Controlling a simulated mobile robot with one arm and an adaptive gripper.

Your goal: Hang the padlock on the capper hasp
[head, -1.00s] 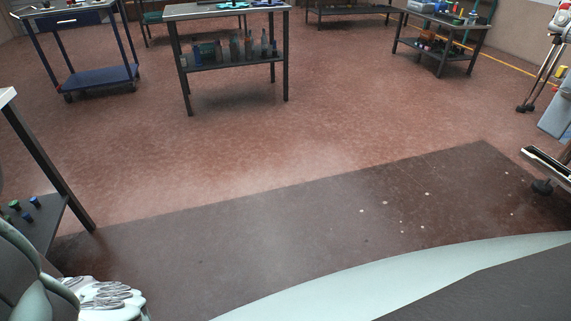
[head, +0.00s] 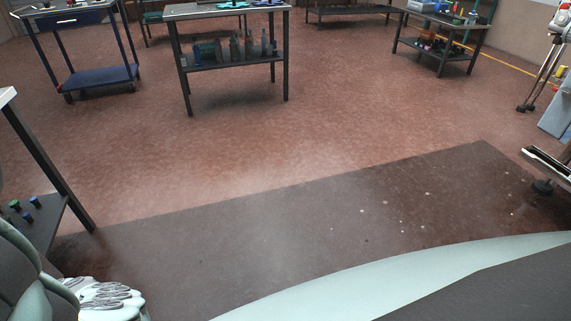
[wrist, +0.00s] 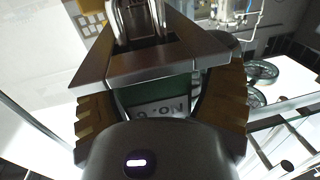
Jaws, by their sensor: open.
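In the wrist view my gripper (wrist: 163,100) is open, with a brown ridged finger on each side. Between the fingers is a green body with a white lettered label (wrist: 165,107), which looks like the padlock; its lower part is hidden by my gripper's dark housing. A grey metal wedge-shaped plate (wrist: 150,64), perhaps the hasp, crosses above it. A shiny metal shackle (wrist: 121,20) rises at the plate's upper edge. I cannot tell whether the shackle passes through the plate. The head view shows neither padlock, hasp nor gripper.
In the wrist view, metal pipework (wrist: 238,20) and dark round wheels (wrist: 262,72) stand to the right. The middle floor is clear.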

